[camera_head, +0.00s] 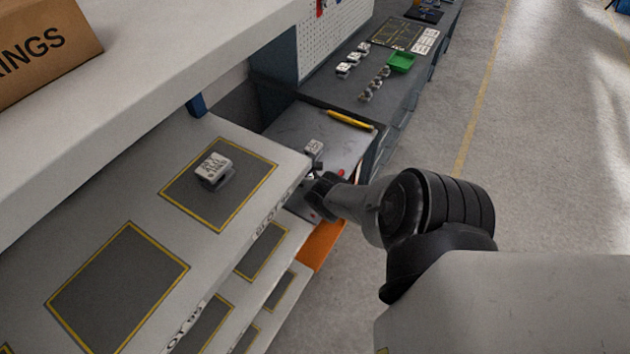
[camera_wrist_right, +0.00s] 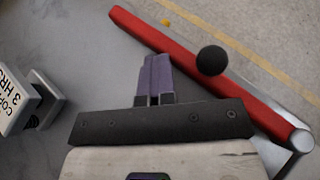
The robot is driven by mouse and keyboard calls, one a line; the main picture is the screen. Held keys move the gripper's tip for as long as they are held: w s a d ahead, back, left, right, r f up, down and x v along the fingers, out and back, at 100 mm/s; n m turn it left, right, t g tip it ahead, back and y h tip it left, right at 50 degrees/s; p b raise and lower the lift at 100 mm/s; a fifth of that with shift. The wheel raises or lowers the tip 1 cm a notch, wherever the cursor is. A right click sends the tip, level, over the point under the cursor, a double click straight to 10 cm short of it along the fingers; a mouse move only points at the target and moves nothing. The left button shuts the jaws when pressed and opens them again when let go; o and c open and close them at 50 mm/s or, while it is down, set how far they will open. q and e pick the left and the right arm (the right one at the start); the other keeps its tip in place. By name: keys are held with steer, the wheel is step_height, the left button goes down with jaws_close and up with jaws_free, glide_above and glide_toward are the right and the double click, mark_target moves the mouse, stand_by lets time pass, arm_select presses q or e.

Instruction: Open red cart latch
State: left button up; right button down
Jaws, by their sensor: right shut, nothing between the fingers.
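In the right wrist view a long red bar (camera_wrist_right: 170,50) with a silver end runs diagonally from upper left to lower right. A black ball knob (camera_wrist_right: 211,60) stands in front of the bar. My right gripper (camera_wrist_right: 157,62) has its purple fingers closed together with nothing between them. The fingertips are left of the knob, apart from it in the picture; the depth gap is unclear. In the head view my right gripper (camera_head: 318,192) is by the shelf corner, near the grey cart top (camera_head: 290,130); the latch is largely hidden there. My left gripper is not in view.
A white labelled block on a stand (camera_wrist_right: 22,105) is at the wrist view's left. In the head view, a similar block (camera_head: 213,168) sits on the shelf (camera_head: 130,185), and a yellow tool (camera_head: 350,120) lies on the cart. Open floor (camera_head: 540,170) is at right.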

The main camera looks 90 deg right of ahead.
steer(key=r+p, duration=0.2)
steer(key=s+r+p, duration=0.1)
steer(key=r+p, duration=0.2)
steer(key=shift+s+a+r, duration=0.1)
steer(key=shift+r, duration=0.2)
steer(key=s+a+r+p, duration=0.3)
steer(key=s+r+p, duration=0.2)
steer(key=s, duration=0.5)
steer(key=shift+r+p, duration=0.2)
steer(key=shift+p, duration=0.35)
